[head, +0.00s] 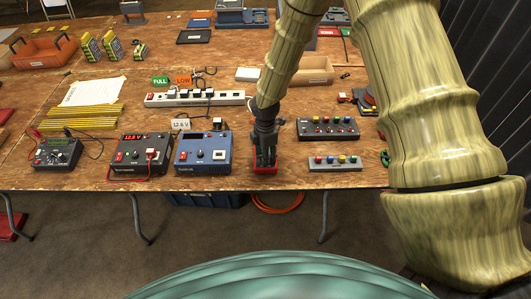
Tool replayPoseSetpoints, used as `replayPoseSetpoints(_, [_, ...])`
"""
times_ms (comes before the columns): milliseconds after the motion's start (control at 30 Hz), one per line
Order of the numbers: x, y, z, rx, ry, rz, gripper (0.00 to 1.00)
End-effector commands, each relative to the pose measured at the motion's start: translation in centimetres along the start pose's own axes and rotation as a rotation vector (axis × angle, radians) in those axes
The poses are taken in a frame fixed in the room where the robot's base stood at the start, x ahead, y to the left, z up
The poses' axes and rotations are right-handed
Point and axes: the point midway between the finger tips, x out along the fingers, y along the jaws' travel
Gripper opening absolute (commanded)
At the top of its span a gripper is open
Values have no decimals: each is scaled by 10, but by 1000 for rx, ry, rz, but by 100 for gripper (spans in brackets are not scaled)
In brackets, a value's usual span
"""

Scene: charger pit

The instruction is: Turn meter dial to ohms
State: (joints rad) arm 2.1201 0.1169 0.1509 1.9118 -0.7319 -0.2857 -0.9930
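The meter (58,153) is a small dark grey box with a greenish display at the front left of the table. A red lead and a black lead run from its top. A dial shows on its face, but its markings and pointer are too small to read. My gripper (265,162) points down near the front edge, right of the blue unit and well to the right of the meter. It is over a red object (265,170) that it partly hides. I cannot tell whether the fingers touch this object or how wide they are.
A dark unit with a red readout (140,153) and a blue unit (202,152) stand between meter and gripper. Two button boxes (328,127) (335,163) are to the right. A white power strip (195,99) and yellow sticks (78,117) lie behind.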

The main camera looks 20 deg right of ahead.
Motion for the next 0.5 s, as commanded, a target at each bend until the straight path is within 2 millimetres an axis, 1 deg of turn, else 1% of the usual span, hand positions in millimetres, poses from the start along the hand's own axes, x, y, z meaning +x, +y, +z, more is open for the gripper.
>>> replayPoseSetpoints(33, [0, 0, 0, 0, 0, 0, 28])
replayPoseSetpoints(100, [0, 0, 0, 0, 0, 0, 16])
replayPoseSetpoints(200, [0, 0, 0, 0, 0, 0, 0])
replayPoseSetpoints(500, [0, 0, 0, 23, 0, 0, 0])
